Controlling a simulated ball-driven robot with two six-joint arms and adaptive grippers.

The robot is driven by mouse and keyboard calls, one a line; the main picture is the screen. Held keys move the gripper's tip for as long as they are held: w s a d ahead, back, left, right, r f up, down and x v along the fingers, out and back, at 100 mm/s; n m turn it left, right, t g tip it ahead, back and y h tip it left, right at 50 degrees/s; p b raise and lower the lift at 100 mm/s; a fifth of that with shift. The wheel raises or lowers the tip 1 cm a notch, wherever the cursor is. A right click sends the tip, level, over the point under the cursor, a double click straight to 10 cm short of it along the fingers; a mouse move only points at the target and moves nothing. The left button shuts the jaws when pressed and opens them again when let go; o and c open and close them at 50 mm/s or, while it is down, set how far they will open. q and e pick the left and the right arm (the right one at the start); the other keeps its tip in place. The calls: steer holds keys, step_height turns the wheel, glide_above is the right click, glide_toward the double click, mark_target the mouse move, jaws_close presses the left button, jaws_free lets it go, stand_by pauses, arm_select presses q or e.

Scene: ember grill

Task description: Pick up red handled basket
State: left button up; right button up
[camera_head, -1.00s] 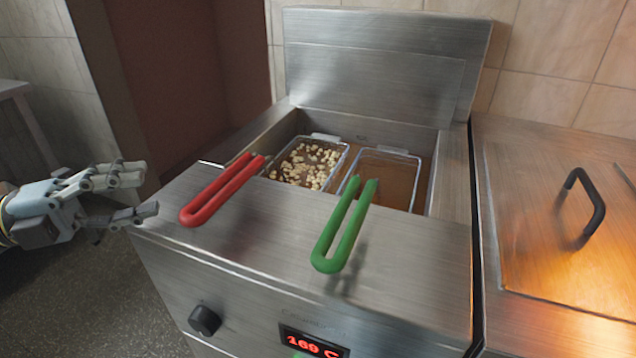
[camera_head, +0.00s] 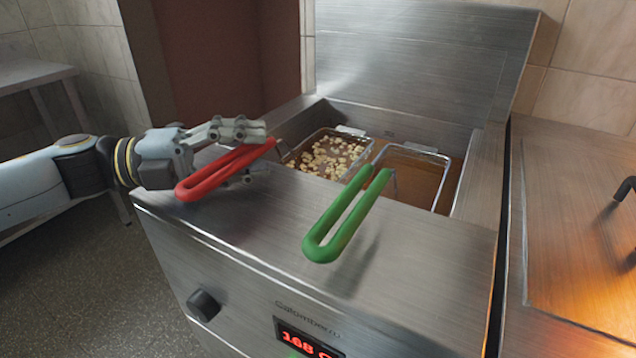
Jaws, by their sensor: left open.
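The red handle (camera_head: 222,172) sticks out from the left fryer basket (camera_head: 327,153), over the steel front ledge. That basket hangs in the fryer well and holds many pale pieces. My left gripper (camera_head: 250,154) is open around the red handle, one finger behind and above it and the other partly hidden below it. I cannot tell whether the fingers touch the handle. My right gripper is not in view.
A green handle (camera_head: 345,218) belongs to the right basket (camera_head: 416,150), close to the red one. The fryer (camera_head: 400,265) has a knob and a lit red display on its front. A steel lid with a dark handle (camera_head: 624,189) is at the right. A side table (camera_head: 38,72) stands at the left.

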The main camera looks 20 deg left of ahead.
arm_select(q)
steer(key=shift+w+d, duration=0.35)
steer(key=shift+d, duration=0.3)
jaws_close()
